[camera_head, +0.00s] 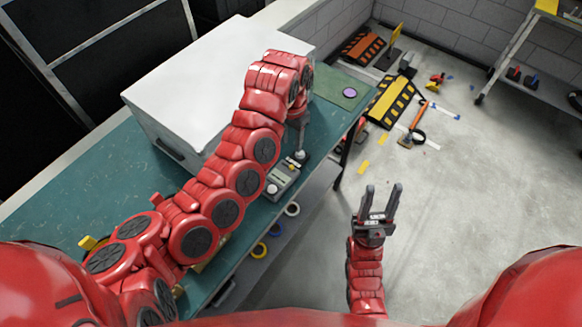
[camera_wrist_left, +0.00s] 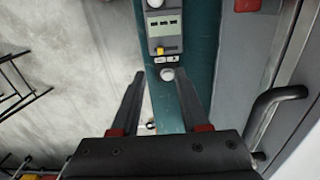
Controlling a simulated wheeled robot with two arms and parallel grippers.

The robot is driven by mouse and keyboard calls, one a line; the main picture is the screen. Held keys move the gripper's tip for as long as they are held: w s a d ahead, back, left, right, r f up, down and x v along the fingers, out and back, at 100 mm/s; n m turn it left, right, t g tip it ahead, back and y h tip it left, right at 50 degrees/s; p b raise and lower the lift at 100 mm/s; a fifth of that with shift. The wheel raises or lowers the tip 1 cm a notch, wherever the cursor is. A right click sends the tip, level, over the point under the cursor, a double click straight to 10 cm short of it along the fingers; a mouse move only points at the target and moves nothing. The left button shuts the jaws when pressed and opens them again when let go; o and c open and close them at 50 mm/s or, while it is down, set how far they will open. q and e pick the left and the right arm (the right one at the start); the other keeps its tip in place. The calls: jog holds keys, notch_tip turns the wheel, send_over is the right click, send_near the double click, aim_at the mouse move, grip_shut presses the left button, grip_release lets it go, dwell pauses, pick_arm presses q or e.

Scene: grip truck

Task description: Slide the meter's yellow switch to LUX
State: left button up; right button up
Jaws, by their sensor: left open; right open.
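The grey meter (camera_head: 284,176) lies on the green bench, near its front edge. In the left wrist view the meter (camera_wrist_left: 171,44) is at the top, with its yellow switch (camera_wrist_left: 160,51) beside small white labels; I cannot read them. My left gripper (camera_head: 299,143) hangs over the bench close to the meter, partly hidden by its arm. In the left wrist view its fingers (camera_wrist_left: 160,74) are spread and empty, with a white round knob showing between the tips just below the switch. My right gripper (camera_head: 384,187) is open and empty, away from the bench.
A large white case (camera_head: 205,85) stands on the bench (camera_head: 75,190) behind my left arm. A purple disc (camera_head: 349,93) lies at the bench's far end. Tape rolls (camera_head: 292,209) are below the front edge. The floor right of the bench holds striped ramps (camera_head: 392,100).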

aim_at(292, 166)
pick_arm(q)
notch_tip(292, 166, down, 11)
jog(key=shift+a+f+p, duration=0.1)
jog(key=shift+p, duration=0.9)
jog(key=shift+f, duration=0.35)
grip_shut()
dwell(0.4)
